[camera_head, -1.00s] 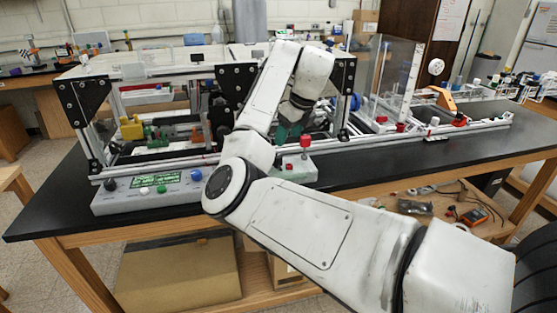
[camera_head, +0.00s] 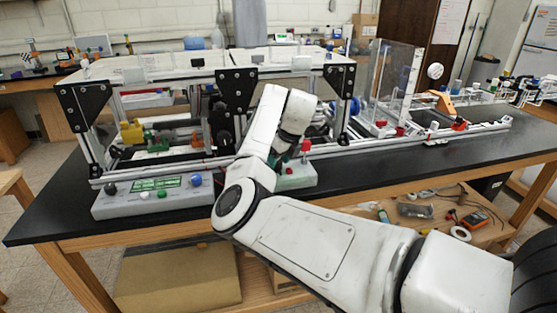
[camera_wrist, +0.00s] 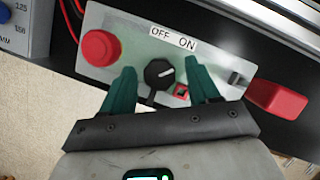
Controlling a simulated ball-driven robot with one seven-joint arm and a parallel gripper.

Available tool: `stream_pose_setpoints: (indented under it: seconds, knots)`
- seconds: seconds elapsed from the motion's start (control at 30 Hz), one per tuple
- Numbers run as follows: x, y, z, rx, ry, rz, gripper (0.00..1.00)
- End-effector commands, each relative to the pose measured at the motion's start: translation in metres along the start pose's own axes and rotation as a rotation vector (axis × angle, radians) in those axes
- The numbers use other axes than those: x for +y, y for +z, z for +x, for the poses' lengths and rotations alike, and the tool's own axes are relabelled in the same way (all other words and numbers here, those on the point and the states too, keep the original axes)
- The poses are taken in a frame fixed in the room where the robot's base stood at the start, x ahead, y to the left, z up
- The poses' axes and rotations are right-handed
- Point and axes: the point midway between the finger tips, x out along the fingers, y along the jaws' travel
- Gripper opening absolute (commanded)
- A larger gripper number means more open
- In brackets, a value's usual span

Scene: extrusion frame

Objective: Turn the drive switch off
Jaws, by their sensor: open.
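The drive switch is a black round knob (camera_wrist: 158,74) on a pale panel (camera_wrist: 135,30) in the wrist view. A label (camera_wrist: 173,38) above it reads OFF on the left and ON on the right. The knob's white pointer mark slants to the upper right, toward the ON side. My gripper (camera_wrist: 160,72) is open, with one teal finger on each side of the knob and visible gaps between. I cannot tell how deep the fingertips reach. In the head view my gripper (camera_head: 279,160) is low at the control box (camera_head: 298,179), and my arm hides the knob.
A large red button (camera_wrist: 100,48) stands left of the knob. A small red part (camera_wrist: 182,92) and a black rocker (camera_wrist: 236,79) lie to the right, with a red block (camera_wrist: 277,100) beyond. The extrusion frame (camera_head: 236,90) rises behind the box.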

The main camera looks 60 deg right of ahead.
Motion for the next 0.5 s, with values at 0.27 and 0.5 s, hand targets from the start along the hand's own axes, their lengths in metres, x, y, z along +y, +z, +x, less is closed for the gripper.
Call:
stream_pose_setpoints:
  seconds: [0.27,0.5]
  knots:
    - [0.0,-0.0001,0.0009,0.0,0.0,0.0,0.58]
    - [0.0001,0.0,0.0007,0.0,0.0,0.0,0.36]
